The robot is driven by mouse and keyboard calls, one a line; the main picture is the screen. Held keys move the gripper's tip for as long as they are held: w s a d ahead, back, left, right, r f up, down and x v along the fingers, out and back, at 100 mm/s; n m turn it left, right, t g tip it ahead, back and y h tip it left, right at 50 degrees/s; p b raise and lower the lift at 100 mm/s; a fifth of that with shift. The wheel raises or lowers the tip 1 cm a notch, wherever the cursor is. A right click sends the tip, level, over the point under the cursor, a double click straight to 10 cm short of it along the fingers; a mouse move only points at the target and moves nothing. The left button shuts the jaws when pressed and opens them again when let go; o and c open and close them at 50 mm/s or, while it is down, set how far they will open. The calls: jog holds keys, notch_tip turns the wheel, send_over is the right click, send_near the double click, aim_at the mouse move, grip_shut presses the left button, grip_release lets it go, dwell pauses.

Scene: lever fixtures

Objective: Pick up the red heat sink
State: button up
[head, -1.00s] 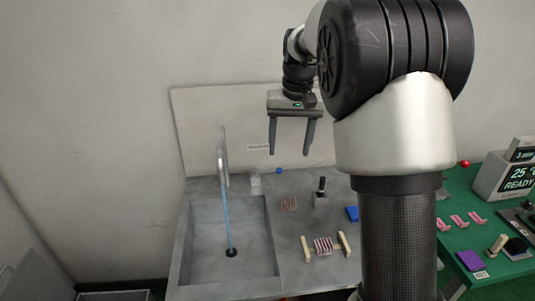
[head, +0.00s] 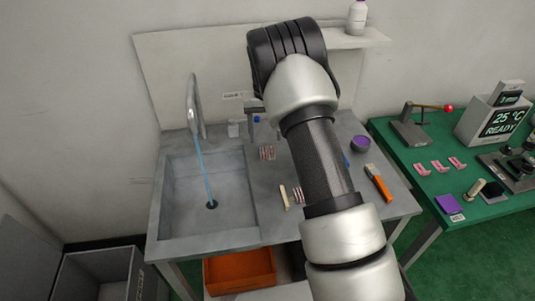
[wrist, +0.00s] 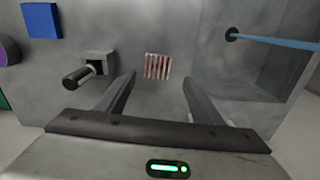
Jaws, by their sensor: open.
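A red-and-white finned block, the red heat sink by its look, sits on the grey counter right of the sink in the head view (head: 267,153). In the wrist view a finned block (wrist: 157,67) shows beyond and between the fingers of my gripper (wrist: 160,80). The fingers are open and nothing is between them. A second finned block (head: 298,196) lies nearer the front, beside a pale wooden bar (head: 284,198) and partly behind my arm. In the head view my arm hides most of the gripper.
A sink (head: 208,190) with running water is at left. A lever fixture with a black handle (wrist: 78,76) and a blue block (wrist: 42,20) stand left of the finned block in the wrist view.

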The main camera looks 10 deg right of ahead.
aim_at(267, 151)
jog(key=f, duration=0.6)
jog(key=shift+s+d+f, duration=0.1)
jog(key=shift+d+f, duration=0.15)
jog(key=shift+d, duration=0.05)
jog(key=c, duration=1.2)
jog(key=shift+o, duration=0.2)
